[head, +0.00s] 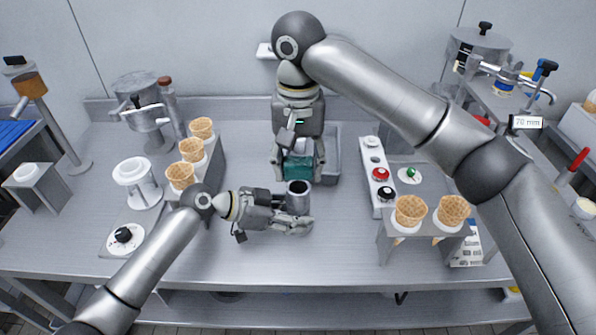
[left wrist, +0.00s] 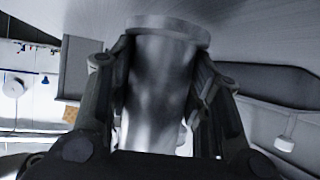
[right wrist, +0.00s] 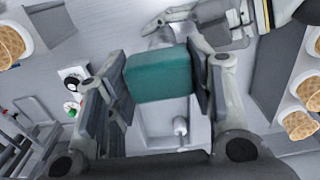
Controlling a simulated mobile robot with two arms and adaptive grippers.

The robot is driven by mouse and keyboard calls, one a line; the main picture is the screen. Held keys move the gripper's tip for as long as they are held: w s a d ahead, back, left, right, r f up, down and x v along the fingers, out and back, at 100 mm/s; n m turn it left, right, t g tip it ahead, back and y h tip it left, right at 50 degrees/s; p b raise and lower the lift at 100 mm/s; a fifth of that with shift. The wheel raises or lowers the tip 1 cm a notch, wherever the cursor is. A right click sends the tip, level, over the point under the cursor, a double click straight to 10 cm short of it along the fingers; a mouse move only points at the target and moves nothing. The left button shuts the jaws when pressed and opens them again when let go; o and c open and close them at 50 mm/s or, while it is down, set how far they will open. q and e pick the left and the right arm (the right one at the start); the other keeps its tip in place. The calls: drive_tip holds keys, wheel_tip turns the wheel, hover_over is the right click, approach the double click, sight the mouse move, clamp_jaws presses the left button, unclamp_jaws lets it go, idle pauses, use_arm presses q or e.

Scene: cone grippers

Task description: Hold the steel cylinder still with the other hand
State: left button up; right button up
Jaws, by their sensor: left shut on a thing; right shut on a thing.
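The steel cylinder (head: 298,196) stands upright near the middle of the bench. My left gripper (head: 302,212) is shut on it from the left, with a finger on each side. In the left wrist view the cylinder (left wrist: 160,90) fills the space between the fingers, its wider rim at the top of the picture. My right gripper (head: 300,162) is shut on a teal block (head: 299,167), just behind the cylinder. In the right wrist view the teal block (right wrist: 158,75) sits between the two fingers, and the cylinder is mostly hidden behind it.
A grey tray (head: 333,160) lies behind the right gripper. Cones stand in a left rack (head: 212,150) and a right rack (head: 385,245). A button panel (head: 375,195) is right of the cylinder. The bench front is clear.

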use_arm(q)
drive_tip(key=shift+s+f, duration=0.1)
drive_tip(key=shift+f, duration=0.15)
use_arm(e)
drive_tip(key=shift+r, duration=1.05)
use_arm(q)
drive_tip(key=o, duration=1.2)
use_arm(e)
drive_tip(key=shift+w, duration=0.1)
use_arm(q)
drive_tip(key=shift+o, duration=1)
use_arm(e)
drive_tip(key=shift+f, duration=0.1)
use_arm(q)
drive_tip(key=shift+r, duration=0.1)
drive_tip(key=shift+r, duration=0.1)
drive_tip(key=o, duration=0.3)
drive_tip(key=shift+o, duration=0.2)
